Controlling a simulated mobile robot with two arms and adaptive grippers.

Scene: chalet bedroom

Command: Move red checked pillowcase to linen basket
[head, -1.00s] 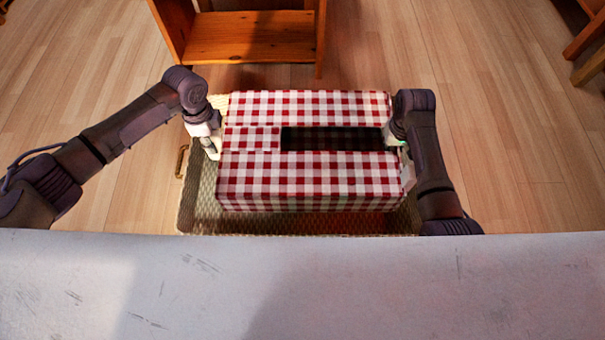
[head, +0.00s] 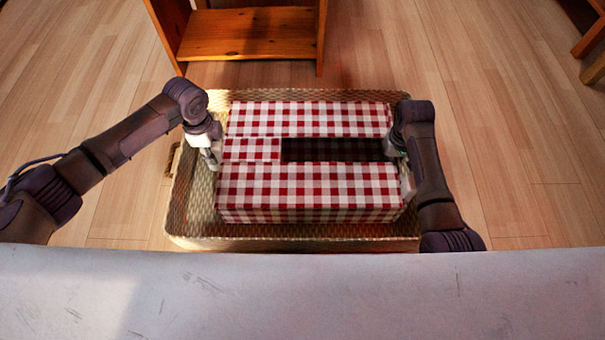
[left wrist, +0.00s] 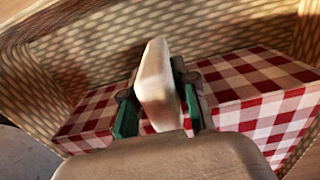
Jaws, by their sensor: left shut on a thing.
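The red checked pillowcase (head: 310,185) is a boxy red-and-white form with a dark opening in its top. It is over or inside the woven linen basket (head: 192,228), within its rim in the head view; whether it touches the bottom is unclear. My left gripper (head: 213,156) is shut on the pillowcase's left end. In the left wrist view its fingers (left wrist: 160,100) are close against the checked cloth (left wrist: 255,90), with basket weave (left wrist: 75,55) around. My right gripper (head: 396,150) is at the pillowcase's right end; its fingers are mostly hidden by my arm.
A wooden shelf unit (head: 250,35) stands on the floor behind the basket. A pale, flat surface (head: 300,295) fills the front of the head view. Wooden furniture (head: 592,50) shows at the far right. The wood floor (head: 510,150) is clear on both sides.

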